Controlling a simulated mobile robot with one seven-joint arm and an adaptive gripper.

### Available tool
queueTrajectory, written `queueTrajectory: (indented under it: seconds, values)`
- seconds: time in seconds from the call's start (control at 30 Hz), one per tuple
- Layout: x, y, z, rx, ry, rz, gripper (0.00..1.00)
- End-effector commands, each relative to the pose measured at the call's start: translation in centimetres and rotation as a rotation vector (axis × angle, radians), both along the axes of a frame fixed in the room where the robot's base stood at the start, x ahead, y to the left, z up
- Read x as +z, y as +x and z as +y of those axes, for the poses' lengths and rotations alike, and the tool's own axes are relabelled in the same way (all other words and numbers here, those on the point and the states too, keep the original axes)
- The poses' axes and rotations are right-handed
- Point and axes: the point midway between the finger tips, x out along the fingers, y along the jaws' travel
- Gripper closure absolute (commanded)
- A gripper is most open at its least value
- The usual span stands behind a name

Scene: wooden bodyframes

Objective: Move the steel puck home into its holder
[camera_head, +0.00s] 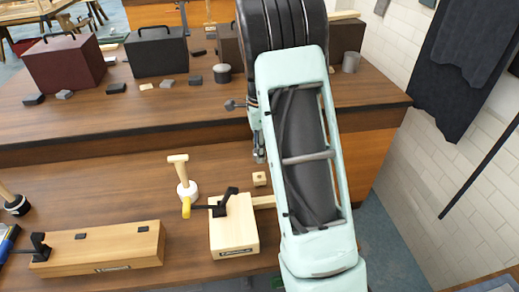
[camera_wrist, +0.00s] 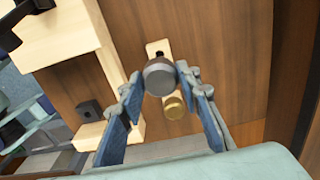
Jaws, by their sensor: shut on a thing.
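In the wrist view the steel puck (camera_wrist: 160,78) is a grey round piece between the two fingertips of my gripper (camera_wrist: 160,76), which is shut on it. Just behind the puck is a pale wooden piece (camera_wrist: 157,47) with a dark hole in its top. It may be the holder, but the puck hides part of it, and I cannot tell whether they touch. A brass round piece (camera_wrist: 174,106) shows just below the puck, between the fingers. In the head view my arm hides most of the gripper and the puck.
Cases (camera_head: 157,54) stand on the raised back bench.

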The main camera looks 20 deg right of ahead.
Motion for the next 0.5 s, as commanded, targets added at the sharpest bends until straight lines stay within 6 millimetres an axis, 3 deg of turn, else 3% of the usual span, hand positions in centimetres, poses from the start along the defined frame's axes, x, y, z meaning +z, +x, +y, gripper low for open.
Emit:
queueTrajectory:
  seconds: [0.5]
  values:
    - [-4.6, 0.0, 0.0, 0.001, -0.001, 0.000, 0.98]
